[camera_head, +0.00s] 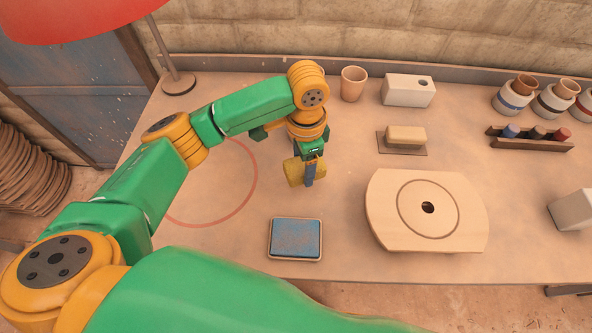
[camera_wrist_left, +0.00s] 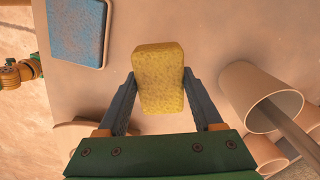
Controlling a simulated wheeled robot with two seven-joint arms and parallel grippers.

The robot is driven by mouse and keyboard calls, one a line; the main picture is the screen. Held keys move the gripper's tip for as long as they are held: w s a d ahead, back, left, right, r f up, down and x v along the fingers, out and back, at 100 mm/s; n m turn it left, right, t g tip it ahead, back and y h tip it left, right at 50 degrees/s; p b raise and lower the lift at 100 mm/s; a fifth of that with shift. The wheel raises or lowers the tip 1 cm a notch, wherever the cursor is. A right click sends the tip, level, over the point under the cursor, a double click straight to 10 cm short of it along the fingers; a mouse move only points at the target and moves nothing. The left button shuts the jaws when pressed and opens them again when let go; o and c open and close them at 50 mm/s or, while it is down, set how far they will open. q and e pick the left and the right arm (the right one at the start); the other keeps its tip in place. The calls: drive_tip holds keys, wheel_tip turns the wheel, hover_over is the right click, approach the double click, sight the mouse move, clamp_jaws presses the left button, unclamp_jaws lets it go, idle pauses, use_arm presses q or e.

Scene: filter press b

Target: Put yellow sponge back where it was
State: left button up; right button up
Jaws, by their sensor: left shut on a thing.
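The yellow sponge (camera_head: 293,172) is held upright above the table in my left gripper (camera_head: 310,172). In the left wrist view the sponge (camera_wrist_left: 159,78) sits between the two grey fingers of the left gripper (camera_wrist_left: 158,95), which are shut on its sides. A blue pad in a shallow tray (camera_head: 295,238) lies on the table near the front edge, in front of the gripper. The tray also shows at the upper left of the left wrist view (camera_wrist_left: 76,32). My right gripper is in neither view.
A wooden board with a round disc (camera_head: 427,210) lies to the right. Behind it are a tan block on a dark plate (camera_head: 406,136), a cup (camera_head: 353,84), a white box (camera_head: 407,90), several jars (camera_head: 552,100) and a rack (camera_head: 530,138). A red ring (camera_head: 253,192) marks the left tabletop.

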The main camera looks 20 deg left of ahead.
sight(298, 162)
use_arm(q)
drive_tip(key=f, duration=0.2)
drive_tip(key=a+f, duration=0.1)
drive_tip(key=f, duration=0.2)
drive_tip(key=shift+w+a, duration=0.2)
drive_tip(key=o, duration=1.3)
wheel_tip(298, 162, up, 12)
drive_tip(key=shift+r+p, duration=0.15)
drive_tip(key=shift+p, duration=0.2)
